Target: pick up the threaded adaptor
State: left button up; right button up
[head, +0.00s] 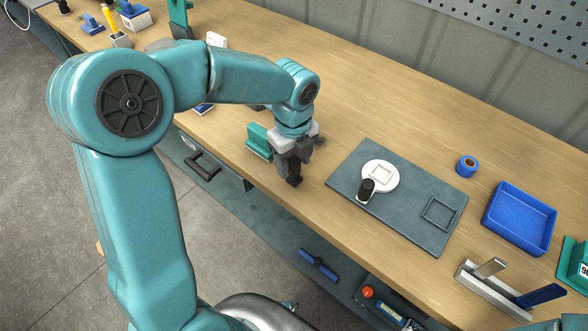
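No part is clearly recognisable as the threaded adaptor. The likeliest candidate is a short black cylinder (367,187) with a pale lower end, at the front edge of a white round piece (381,175) with a square outline on top. Both are on a dark grey mat (346,178). My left gripper (293,180) points down near the bench's front edge, left of the mat and apart from the cylinder. Its dark fingers overlap in this view, so its opening and anything between them cannot be made out. My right gripper is not in view.
A teal block (259,142) stands close behind my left gripper. Right of the mat are a blue tape roll (467,166), a blue tray (520,218) and a metal holder (489,294) with upright pieces. The wooden bench (385,118) is clear behind the mat.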

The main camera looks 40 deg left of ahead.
pick_arm(q)
jog(key=shift+s, duration=0.1)
jog(key=c, duration=0.8)
